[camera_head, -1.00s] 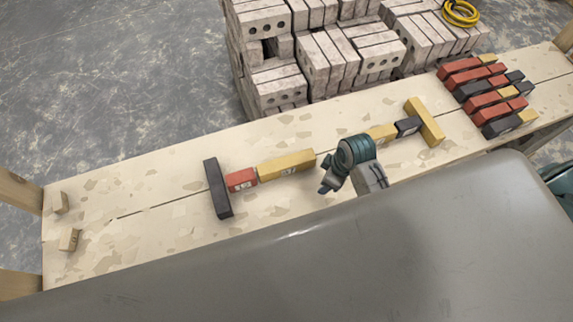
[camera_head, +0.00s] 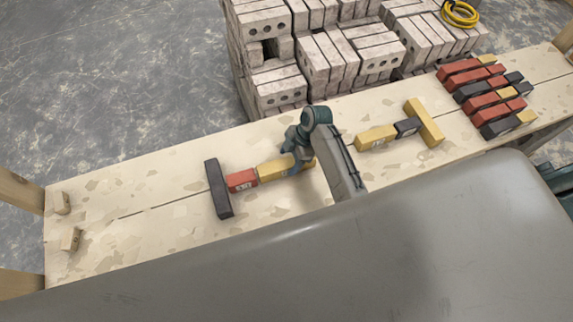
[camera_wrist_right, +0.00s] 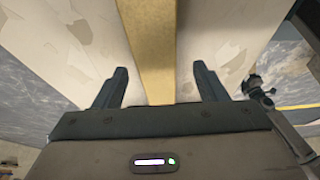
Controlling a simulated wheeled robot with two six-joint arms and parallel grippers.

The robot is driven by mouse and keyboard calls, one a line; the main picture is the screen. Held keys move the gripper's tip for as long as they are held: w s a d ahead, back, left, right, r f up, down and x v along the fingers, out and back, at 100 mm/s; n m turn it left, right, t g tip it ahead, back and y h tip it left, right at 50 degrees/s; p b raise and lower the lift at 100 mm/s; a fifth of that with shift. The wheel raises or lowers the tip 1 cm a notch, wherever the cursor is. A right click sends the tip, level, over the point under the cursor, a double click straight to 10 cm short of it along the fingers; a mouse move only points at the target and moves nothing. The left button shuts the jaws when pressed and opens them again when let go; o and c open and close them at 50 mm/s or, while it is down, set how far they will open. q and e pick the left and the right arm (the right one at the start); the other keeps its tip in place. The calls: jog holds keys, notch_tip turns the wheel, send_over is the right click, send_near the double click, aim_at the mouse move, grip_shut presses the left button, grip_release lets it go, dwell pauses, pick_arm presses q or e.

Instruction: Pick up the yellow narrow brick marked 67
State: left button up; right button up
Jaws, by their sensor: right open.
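A long yellow brick (camera_head: 270,171) lies on the bench in a row, its left end against a short red brick (camera_head: 241,181). The mark on it is too small to read. My right gripper (camera_head: 297,160) is over this yellow brick and partly hides its right part. In the right wrist view the yellow brick (camera_wrist_right: 157,40) runs between the two open fingers of my right gripper (camera_wrist_right: 160,72), with a gap on each side. Another yellow brick (camera_head: 376,138) lies farther right, its number also unreadable. My left gripper is not in view.
A dark brick (camera_head: 217,188) lies crosswise at the row's left end. A short dark brick (camera_head: 407,127) and a crosswise yellow brick (camera_head: 425,122) lie to the right. Several coloured bricks (camera_head: 487,93) are grouped at far right. Grey perforated bricks (camera_head: 330,60) are stacked behind the bench (camera_head: 150,205).

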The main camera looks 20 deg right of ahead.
aim_at(287, 162)
jog(key=shift+p+x, duration=0.7)
jog(key=shift+x, duration=1.85)
jog(key=shift+w+d, duration=0.1)
jog(key=shift+w, duration=0.15)
grip_shut()
